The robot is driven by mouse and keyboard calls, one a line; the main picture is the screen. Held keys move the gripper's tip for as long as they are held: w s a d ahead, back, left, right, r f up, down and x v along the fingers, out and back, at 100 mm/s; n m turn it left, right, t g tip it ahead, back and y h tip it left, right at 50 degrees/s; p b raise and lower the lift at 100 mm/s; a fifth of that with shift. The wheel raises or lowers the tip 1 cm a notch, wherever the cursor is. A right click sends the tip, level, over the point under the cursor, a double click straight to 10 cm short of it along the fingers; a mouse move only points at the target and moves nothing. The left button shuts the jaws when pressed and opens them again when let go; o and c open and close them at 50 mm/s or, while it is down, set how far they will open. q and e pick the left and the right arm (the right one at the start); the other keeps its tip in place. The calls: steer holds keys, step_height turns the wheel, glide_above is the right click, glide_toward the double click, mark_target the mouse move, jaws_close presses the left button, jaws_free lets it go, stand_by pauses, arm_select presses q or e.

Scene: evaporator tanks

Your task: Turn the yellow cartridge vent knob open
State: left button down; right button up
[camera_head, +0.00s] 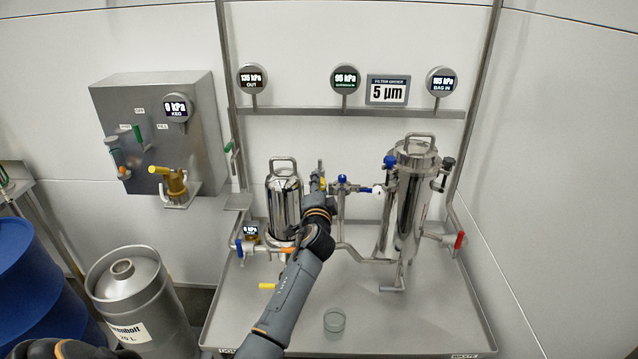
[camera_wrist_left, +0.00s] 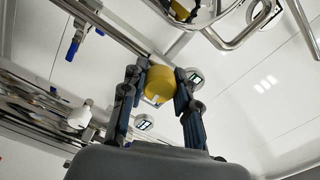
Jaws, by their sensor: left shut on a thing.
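The yellow cartridge vent knob (camera_wrist_left: 160,82) sits between the two fingers of my left gripper (camera_wrist_left: 158,88) in the left wrist view. The fingers are closed on its sides. In the head view my left gripper (camera_head: 319,191) is beyond the dark wrist, beside the steel cartridge housing (camera_head: 284,205). Only a small yellow patch of the knob (camera_head: 323,184) shows there, and my arm hides much of the area below. How far the knob is turned cannot be told. My right gripper is not in view.
A blue-handled valve (camera_head: 342,180) and a tall steel bag housing (camera_head: 408,205) stand to the right. A glass dish (camera_head: 334,320) lies on the tray (camera_head: 400,325). Gauges line the rail above.

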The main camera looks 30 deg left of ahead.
arm_select(q)
steer(key=shift+r+m, duration=0.1)
steer(key=shift+m, duration=0.7)
steer(key=c, duration=1)
jaws_free()
steer(key=shift+s+d, duration=0.1)
steer(key=v, duration=1.1)
steer(key=shift+s, duration=0.35)
